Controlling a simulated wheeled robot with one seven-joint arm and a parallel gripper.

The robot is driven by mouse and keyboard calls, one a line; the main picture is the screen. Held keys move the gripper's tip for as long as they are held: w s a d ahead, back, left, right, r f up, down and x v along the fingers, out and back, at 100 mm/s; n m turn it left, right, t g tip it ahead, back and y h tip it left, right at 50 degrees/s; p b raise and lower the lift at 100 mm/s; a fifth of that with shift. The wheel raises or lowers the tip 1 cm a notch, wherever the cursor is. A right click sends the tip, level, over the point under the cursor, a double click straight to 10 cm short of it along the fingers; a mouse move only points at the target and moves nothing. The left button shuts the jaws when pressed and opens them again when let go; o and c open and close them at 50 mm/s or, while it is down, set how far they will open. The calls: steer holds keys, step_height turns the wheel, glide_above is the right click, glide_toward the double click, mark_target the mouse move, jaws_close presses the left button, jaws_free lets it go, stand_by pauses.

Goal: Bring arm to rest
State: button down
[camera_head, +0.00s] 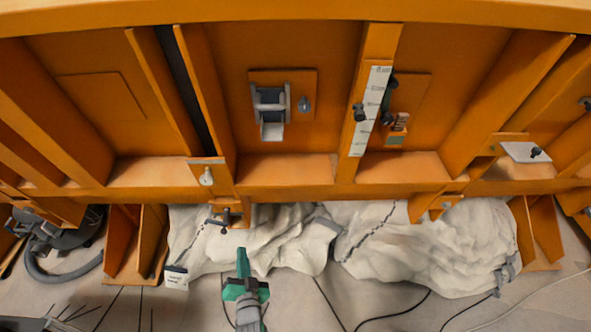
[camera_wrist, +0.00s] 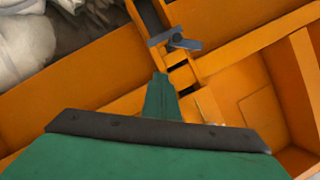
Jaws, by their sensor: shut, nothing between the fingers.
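My gripper (camera_head: 243,262) is green and shows at the bottom of the head view, left of centre. Its fingers are together with nothing between them. It is in front of the white sacks, below the lower beam of the orange sandbed frame (camera_head: 290,196). In the wrist view the green fingers (camera_wrist: 161,95) point towards a grey metal clamp (camera_wrist: 175,40) on the orange frame. I cannot tell how far the fingertips are from it.
White bulging sacks (camera_head: 430,245) lie under the frame. Orange brackets (camera_head: 135,245) stand at both sides. A black hose machine (camera_head: 55,240) is at the left. Dark cables run over the pale floor. A white scale strip (camera_head: 370,110) is on an upright.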

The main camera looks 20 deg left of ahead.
steer(key=s+d+r+t+h, duration=0.1)
steer(key=s+d+h, duration=0.1)
steer(key=s+d, duration=0.5)
steer(key=s+d+r+t+h, duration=0.1)
steer(key=s+d+r+h, duration=0.2)
steer(key=d, duration=0.8)
steer(key=s+d+h, duration=0.2)
steer(key=s+d, duration=0.4)
steer(key=d, duration=0.4)
steer(key=s+d+r+h, duration=0.2)
steer(key=s+d+r, duration=0.3)
steer(key=s+r, duration=0.2)
steer(key=shift+s+d+h, duration=0.3)
steer(key=shift+s+h, duration=0.05)
steer(key=shift+h, duration=0.05)
